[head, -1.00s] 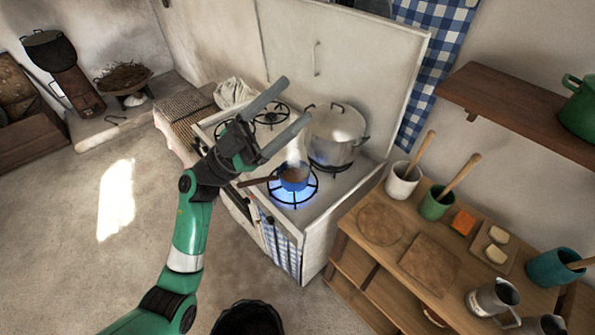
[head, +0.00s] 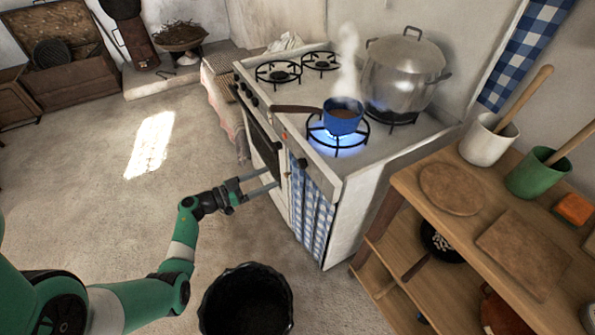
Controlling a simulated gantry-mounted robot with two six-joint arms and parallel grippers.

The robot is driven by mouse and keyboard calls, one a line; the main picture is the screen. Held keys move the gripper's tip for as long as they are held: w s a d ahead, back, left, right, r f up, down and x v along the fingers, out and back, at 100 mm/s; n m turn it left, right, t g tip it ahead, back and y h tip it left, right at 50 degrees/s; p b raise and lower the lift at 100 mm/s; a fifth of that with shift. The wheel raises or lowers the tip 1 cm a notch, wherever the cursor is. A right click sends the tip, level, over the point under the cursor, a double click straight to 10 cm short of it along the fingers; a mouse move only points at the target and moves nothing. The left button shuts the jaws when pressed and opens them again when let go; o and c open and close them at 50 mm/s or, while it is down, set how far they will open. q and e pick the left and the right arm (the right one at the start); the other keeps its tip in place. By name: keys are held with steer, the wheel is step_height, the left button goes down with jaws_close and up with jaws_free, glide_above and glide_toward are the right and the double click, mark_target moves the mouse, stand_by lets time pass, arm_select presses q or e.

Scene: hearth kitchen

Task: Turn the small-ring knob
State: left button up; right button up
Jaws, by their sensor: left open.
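The white stove (head: 395,152) stands in the middle of the head view. Several dark knobs line its front edge; one knob (head: 302,163) is near the right end, and others (head: 247,95) are at the left end. I cannot tell which is the small-ring knob. A blue saucepan (head: 343,122) steams on a burner (head: 325,141) with a lit blue flame. My left gripper (head: 272,181) is open and empty, in front of the stove and below the knob row, its fingers pointing right towards the front. My right gripper is not in view.
A large lidded pot (head: 402,75) stands on the back right burner. A checked cloth (head: 312,218) hangs on the stove front. A black bin (head: 245,305) stands on the floor below my left gripper. A wooden shelf table (head: 420,190) is at the right. Floor to the left is clear.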

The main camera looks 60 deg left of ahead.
mark_target(299, 165)
arm_select(q)
steer(key=w+b, duration=0.1)
steer(key=w, duration=0.2)
steer(key=w+b, duration=0.2)
steer(key=w, duration=0.2)
steer(key=w+b, duration=0.2)
steer(key=w, duration=0.1)
steer(key=shift+w+a+f, duration=0.1)
steer(key=shift+w+a, duration=0.15)
steer(key=shift+w, duration=0.35)
jaws_close()
